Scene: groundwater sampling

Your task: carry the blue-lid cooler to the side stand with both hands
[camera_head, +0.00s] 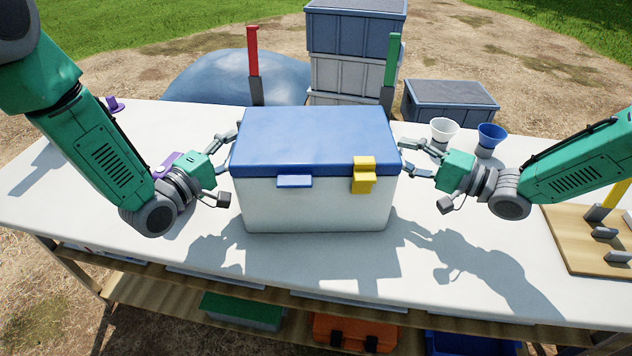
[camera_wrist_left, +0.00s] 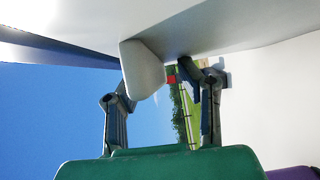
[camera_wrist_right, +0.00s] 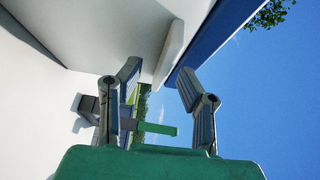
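The blue-lid cooler (camera_head: 310,205), a white box with a blue lid and a yellow latch, stands upright at the middle of the white table. My left gripper (camera_head: 228,166) is at its left side, fingers spread, with a white side handle (camera_wrist_left: 143,70) close in front of and partly between the fingertips. My right gripper (camera_head: 402,160) is at its right side, fingers also spread, near the other white handle (camera_wrist_right: 170,52). Neither gripper is closed on a handle; whether a fingertip touches is unclear. I cannot identify a side stand.
A white cup (camera_head: 444,130) and a blue cup (camera_head: 490,138) stand behind my right gripper. A wooden board (camera_head: 580,250) with grey holders lies at the right. Red (camera_head: 253,60) and green (camera_head: 392,65) posts rise behind the cooler. The table front (camera_head: 200,265) is clear.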

